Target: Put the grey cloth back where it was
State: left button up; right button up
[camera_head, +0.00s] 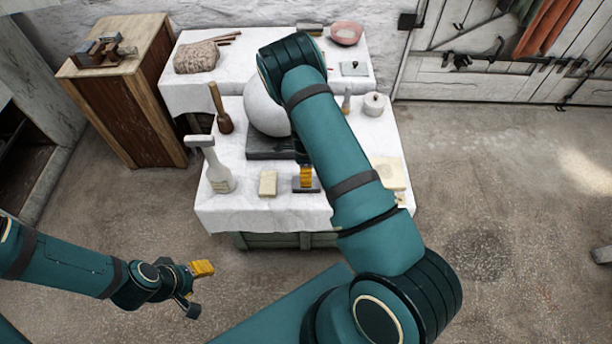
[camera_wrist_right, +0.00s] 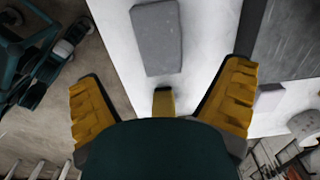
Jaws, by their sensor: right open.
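A small flat rectangular piece (camera_head: 268,183) lies on the white-covered front table. My right gripper (camera_head: 305,179) is low over the table, just right of this piece. My left gripper (camera_head: 194,288) is open and empty, off the table at the lower left. My right arm hides part of the table.
A large plaster sphere (camera_head: 266,108) stands on a dark slab (camera_head: 268,149) behind the right gripper. A pale upright tool (camera_head: 217,170) and a wooden mallet (camera_head: 221,112) stand to the left. A lidded pot (camera_head: 375,104) stands at right.

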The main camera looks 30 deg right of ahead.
jog(key=s+a+r+n+y, duration=0.2)
jog(key=s+a+r+n, duration=0.2)
jog(key=s+a+n, duration=0.5)
jog(key=s+a+r+n+t+y, duration=0.1)
jog(key=s+a+r+n+y, duration=0.1)
jog(key=s+a+r+n, duration=0.3)
jog(key=s+a+n, duration=0.4)
jog(key=a+n, duration=0.4)
jog(key=shift+n+p, duration=0.3)
jog(key=shift+n, duration=0.1)
jog(key=shift+r, duration=0.1)
